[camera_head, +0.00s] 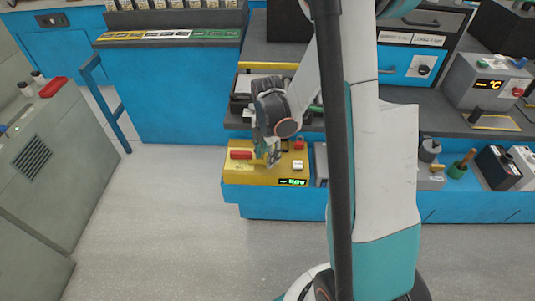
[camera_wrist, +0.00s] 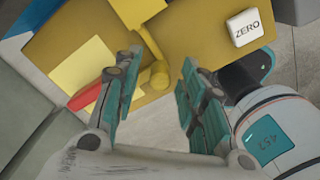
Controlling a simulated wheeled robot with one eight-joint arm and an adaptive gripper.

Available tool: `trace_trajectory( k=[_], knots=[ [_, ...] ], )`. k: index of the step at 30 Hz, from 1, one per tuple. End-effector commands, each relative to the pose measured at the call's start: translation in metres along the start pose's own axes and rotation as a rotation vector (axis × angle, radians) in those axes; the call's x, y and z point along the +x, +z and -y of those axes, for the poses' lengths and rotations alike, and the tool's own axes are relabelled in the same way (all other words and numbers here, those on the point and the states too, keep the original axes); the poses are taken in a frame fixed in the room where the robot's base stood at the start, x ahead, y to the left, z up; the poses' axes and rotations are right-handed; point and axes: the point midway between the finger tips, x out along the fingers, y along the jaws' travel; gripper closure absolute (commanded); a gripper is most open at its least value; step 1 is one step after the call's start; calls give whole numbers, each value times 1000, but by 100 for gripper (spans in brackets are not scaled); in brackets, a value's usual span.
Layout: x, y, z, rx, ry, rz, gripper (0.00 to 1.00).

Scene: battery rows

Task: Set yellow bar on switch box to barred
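The yellow switch box (camera_head: 232,176) stands at the left end of the low blue counter. In the wrist view its yellow face (camera_wrist: 205,22) fills the top. A yellow bar with a rounded knob (camera_wrist: 159,79) stands out from the box between my fingers. My gripper (camera_head: 272,156) is over the middle of the box; in the wrist view my gripper (camera_wrist: 160,65) is open, with a finger on each side of the bar. I cannot tell if either finger touches it. In the head view my gripper hides the bar.
On the box are a red handle (camera_head: 241,155), a white ZERO button (camera_wrist: 245,27), a red knob (camera_head: 299,144) and a green-lit display (camera_head: 292,182). A grey cabinet (camera_head: 45,150) stands at left. The floor (camera_head: 165,215) in front is clear.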

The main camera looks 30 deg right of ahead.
Motion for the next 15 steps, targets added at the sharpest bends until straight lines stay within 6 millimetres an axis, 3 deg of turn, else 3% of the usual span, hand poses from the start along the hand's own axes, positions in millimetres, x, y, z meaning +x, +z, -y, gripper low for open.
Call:
trace_trajectory(
  k=[8, 15],
  knots=[
    [-5, 0, 0, 0, 0, 0, 62],
    [-37, 0, 1, 0, 0, 0, 62]
  ],
)
